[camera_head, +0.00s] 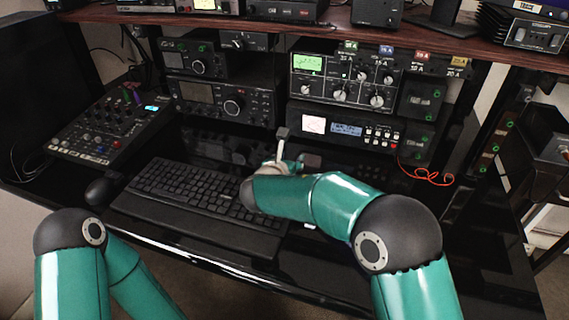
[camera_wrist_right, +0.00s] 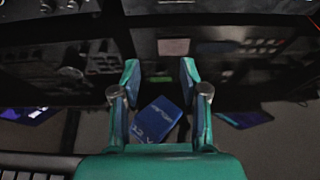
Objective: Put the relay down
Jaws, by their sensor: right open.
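A small blue box with white lettering, which looks like the relay (camera_wrist_right: 157,120), shows between the fingers of my right gripper (camera_wrist_right: 160,72) in the right wrist view. Dark gaps separate it from the fingers there, and its lower part is hidden by the gripper's body. I cannot tell how far below the fingertips it is. In the head view my right gripper (camera_head: 297,146) is spread open over the dark desk, right of the keyboard and before the radios. I cannot make out the blue box in that view. My left arm shows at the lower left, its gripper out of frame.
The keyboard (camera_head: 193,196) lies left of my right forearm, with a mouse (camera_head: 98,190) beside it. A radio with a blue display (camera_head: 345,137) stands behind the gripper. A red cable (camera_head: 428,177) lies to the right. A mixer (camera_head: 110,128) stands at the left.

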